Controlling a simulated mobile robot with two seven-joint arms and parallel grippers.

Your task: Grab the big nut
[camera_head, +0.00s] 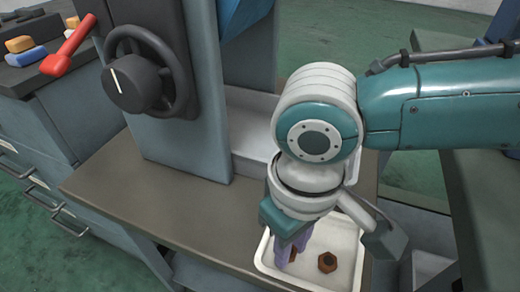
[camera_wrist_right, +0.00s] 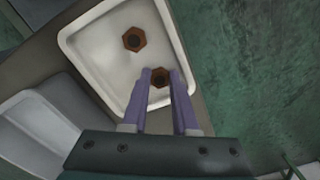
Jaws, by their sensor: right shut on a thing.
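Two brown hexagonal nuts are at the white tray (camera_head: 345,240). One nut (camera_head: 327,262) lies free on the tray floor, and it also shows in the right wrist view (camera_wrist_right: 134,39). The other nut (camera_wrist_right: 160,77) is between the fingertips of my right gripper (camera_wrist_right: 161,76), which is shut on it low over the tray. In the head view the purple fingers of the right gripper (camera_head: 287,254) partly hide this nut. My left gripper is not in view.
The tray stands on a brown worktop (camera_head: 150,205) beside a grey machine column with a black handwheel (camera_head: 148,78). A second pale tray (camera_wrist_right: 40,130) shows in the wrist view. A red-handled tool (camera_head: 68,47) lies at the far left.

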